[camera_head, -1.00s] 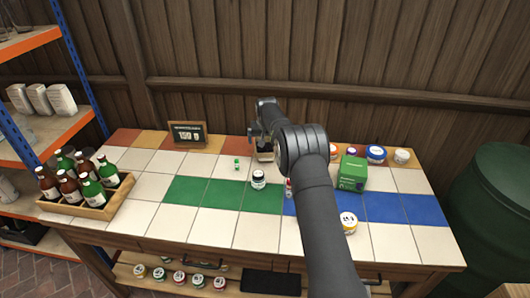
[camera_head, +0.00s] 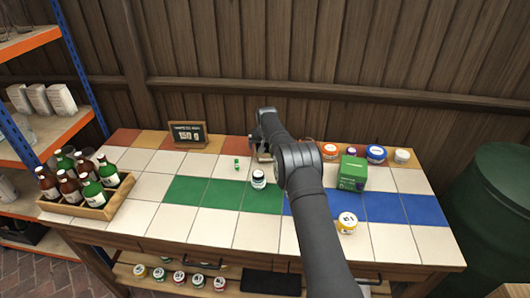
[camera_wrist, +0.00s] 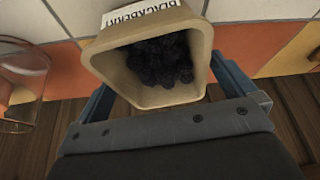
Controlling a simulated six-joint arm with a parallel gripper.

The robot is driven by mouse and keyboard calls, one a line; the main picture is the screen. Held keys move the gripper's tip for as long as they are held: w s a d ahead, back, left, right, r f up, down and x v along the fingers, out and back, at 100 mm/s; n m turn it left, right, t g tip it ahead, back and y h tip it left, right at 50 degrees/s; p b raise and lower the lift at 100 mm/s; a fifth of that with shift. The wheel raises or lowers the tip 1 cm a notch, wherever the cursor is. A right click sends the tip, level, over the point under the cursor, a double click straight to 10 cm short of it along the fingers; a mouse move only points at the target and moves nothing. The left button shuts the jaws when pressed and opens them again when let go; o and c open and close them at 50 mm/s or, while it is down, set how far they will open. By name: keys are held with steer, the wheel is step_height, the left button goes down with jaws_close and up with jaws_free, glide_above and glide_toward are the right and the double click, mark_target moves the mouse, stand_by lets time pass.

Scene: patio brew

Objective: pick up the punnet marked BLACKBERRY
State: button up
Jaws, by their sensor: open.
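The BLACKBERRY punnet (camera_wrist: 130,78) is a tan tapered tub with dark berries inside. Its white label shows upside down at the top of the wrist view and is partly cut off. My gripper (camera_wrist: 164,80) is open, with one finger on each side of the punnet. I cannot tell whether the fingers touch its walls. In the head view my gripper (camera_head: 263,150) is at the back middle of the table, and my arm hides most of the punnet there.
A clear glass vessel (camera_wrist: 22,80) stands left of the punnet in the wrist view. A sign reading 150 g (camera_head: 187,134) stands at the back. A bottle crate (camera_head: 112,202) is at left. A green box (camera_head: 352,173) and several jars are right of my arm.

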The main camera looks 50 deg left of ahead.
steer(key=shift+f, duration=0.25)
stand_by(0.4)
steer(key=c, duration=1.1)
